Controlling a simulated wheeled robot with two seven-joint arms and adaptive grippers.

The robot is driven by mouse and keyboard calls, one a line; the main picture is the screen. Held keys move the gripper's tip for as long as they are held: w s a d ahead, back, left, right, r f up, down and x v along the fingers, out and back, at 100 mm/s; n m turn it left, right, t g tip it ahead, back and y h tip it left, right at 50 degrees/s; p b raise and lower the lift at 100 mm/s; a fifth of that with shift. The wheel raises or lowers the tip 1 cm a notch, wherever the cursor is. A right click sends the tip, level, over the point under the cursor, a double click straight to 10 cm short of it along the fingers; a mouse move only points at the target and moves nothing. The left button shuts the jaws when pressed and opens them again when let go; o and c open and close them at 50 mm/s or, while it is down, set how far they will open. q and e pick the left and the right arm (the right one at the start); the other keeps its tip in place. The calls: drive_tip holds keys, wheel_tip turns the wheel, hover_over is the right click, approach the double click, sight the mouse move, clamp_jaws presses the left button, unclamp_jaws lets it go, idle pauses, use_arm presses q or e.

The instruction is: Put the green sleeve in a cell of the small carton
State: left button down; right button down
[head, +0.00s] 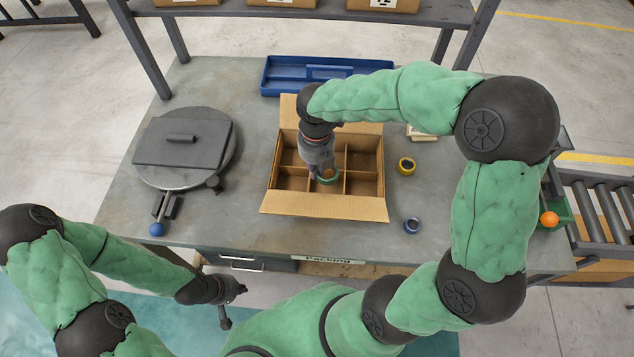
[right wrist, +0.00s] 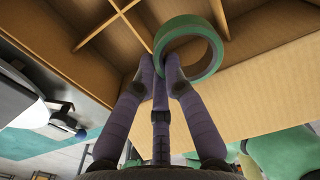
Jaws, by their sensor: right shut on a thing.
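The small carton (head: 324,206) stands open on the table in the head view, split by dividers into several cells. The green sleeve (head: 327,179) is a short, wide ring over its front middle cell; it also shows in the right wrist view (right wrist: 216,45). My right gripper (head: 322,172) points down over the carton and is shut on the sleeve's wall. In the right wrist view the sleeve overlaps a divider and the carton's edge; I cannot tell how deep it sits. My left gripper (head: 233,301) is off the table's front edge, empty, its fingers spread.
A round dark press-like device (head: 185,148) with a blue-knobbed lever stands left. A blue tray (head: 285,78) lies behind the carton. A yellow ring (head: 407,166) and a blue ring (head: 412,226) lie right of it. A roller conveyor (head: 600,205) is at far right.

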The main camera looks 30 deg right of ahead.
drive_tip(key=shift+f+b, duration=0.95)
drive_tip(key=shift+f, duration=2.55)
drive_tip(key=shift+f, duration=0.1)
drive_tip(key=shift+f, duration=0.35)
drive_tip(key=shift+f, duration=0.2)
drive_tip(key=c, duration=1.6)
unclamp_jaws()
drive_tip(key=shift+r, duration=0.15)
wheel_tip(320, 180, up, 13)
drive_tip(key=p, duration=0.3)
